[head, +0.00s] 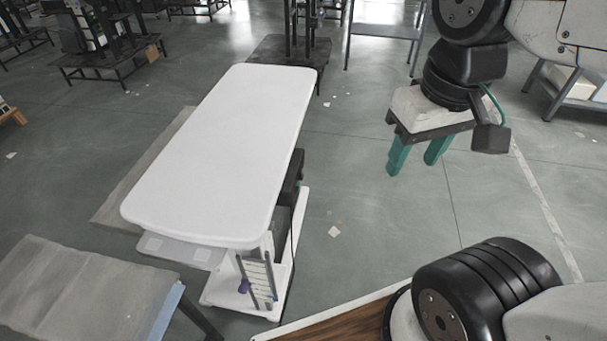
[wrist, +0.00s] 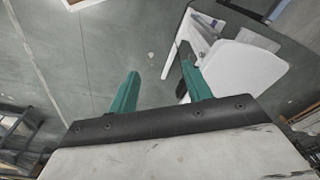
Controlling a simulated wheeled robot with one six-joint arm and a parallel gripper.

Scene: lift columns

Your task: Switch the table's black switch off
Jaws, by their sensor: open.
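The white table (head: 225,140) stands on a lift column left of centre in the head view. It also shows at the upper right of the wrist view (wrist: 245,75). Under its near end are a ruler-like scale and a small purple part (head: 244,286). A dark box (head: 291,180) sits under the top's right edge. I cannot make out the black switch for certain in either view. My gripper (head: 418,160) hangs over the floor, to the right of the table and apart from it. Its two green fingers are spread and empty; they show in the wrist view too (wrist: 163,90).
A grey table (head: 75,290) stands at the lower left. Dark metal stands (head: 100,55) and a shelf frame (head: 385,30) stand at the back. The floor (head: 365,215) between the white table and my gripper is mostly clear, with small paper scraps.

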